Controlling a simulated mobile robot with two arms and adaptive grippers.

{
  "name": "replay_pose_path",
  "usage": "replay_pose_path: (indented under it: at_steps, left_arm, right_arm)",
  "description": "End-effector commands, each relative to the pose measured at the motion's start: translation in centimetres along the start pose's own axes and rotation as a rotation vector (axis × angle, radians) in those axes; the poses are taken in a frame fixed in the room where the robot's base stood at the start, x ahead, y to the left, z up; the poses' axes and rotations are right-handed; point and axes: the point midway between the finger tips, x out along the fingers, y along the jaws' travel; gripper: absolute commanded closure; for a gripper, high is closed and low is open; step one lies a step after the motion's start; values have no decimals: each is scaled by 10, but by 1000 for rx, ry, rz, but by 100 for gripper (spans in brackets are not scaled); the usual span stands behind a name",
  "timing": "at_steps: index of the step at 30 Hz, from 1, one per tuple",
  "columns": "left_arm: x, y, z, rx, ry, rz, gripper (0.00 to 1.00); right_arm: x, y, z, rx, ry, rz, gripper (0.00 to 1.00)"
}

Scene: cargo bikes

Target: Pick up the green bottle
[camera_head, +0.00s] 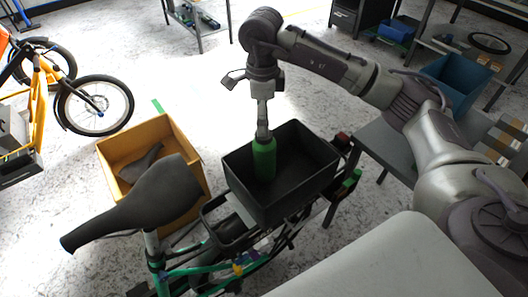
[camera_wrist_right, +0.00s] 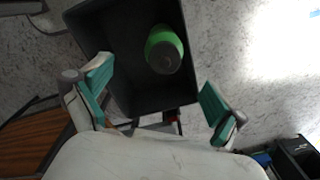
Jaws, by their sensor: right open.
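The green bottle (camera_head: 264,160) stands upright in the black crate (camera_head: 296,200) on the bike's rack, near the crate's left side. In the right wrist view the bottle (camera_wrist_right: 164,50) shows from above with a dark round top, inside the dark crate (camera_wrist_right: 112,22). My right gripper (camera_head: 252,92) is above the crate and the bottle. In the right wrist view its teal-padded fingers (camera_wrist_right: 156,78) are spread wide, with nothing held between them. The bottle appears between and beyond the fingertips. In the head view the gripper's lower part visually overlaps the bottle's top. My left gripper is out of view.
A black saddle (camera_head: 150,200) stands left of the crate. An orange-yellow box (camera_head: 120,150) with a dark saddle-like item sits behind it. A blue bin (camera_head: 452,80) is on a table at right. An orange bike (camera_head: 45,85) stands at far left.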

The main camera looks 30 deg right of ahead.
Motion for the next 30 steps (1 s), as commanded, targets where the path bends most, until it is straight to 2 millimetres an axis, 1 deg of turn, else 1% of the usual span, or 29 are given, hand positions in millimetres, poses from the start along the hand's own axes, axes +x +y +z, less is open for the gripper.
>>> replay_pose_path:
  at_steps: [1,6,14,18,21,25,30]
  left_arm:
    - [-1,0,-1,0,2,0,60]
    - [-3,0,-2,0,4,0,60]
    - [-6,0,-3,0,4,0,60]
    - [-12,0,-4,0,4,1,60]
    - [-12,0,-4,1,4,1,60]
    - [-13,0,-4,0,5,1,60]
    - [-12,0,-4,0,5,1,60]
  right_arm:
    - [12,0,-1,1,4,4,3]
    - [39,0,0,1,1,3,3]
    - [59,-1,-1,1,0,3,3]
    - [80,-3,-4,2,1,5,3]
    - [94,-4,-3,0,-1,3,3]
    - [102,-4,-3,-1,-3,1,3]
    - [102,-4,-3,-1,-3,0,3]
